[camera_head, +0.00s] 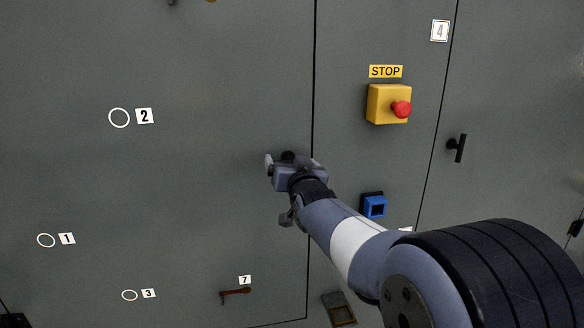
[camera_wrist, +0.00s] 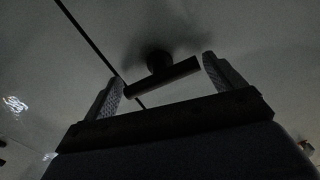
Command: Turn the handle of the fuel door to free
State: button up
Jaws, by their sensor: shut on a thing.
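A dark T-shaped handle (camera_wrist: 165,77) stands out from a grey door (camera_head: 200,190), close to the door's right seam. In the wrist view its bar is slightly tilted, lower at the left end, and lies lengthwise between the two fingers. My gripper (camera_wrist: 163,84) is shut on the ends of the bar. In the head view my gripper (camera_head: 290,166) hides most of the handle; only a dark bit (camera_head: 288,156) shows above it. No label naming the fuel door can be read in either view.
Right of the seam are a yellow box (camera_head: 385,103) with a red button under a STOP sign, and a blue square fitting (camera_head: 374,207). Another dark handle (camera_head: 456,148) is further right. A brown lever (camera_head: 236,292) sits below label 7. White rings mark the left door.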

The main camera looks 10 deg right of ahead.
jog(key=o, duration=0.7)
jog(key=shift+s, duration=0.1)
jog(key=s+b, duration=0.3)
jog(key=s, duration=0.7)
jog(key=shift+s, duration=0.3)
jog(key=shift+w+p, duration=1.55)
jog(key=shift+w, duration=3.9)
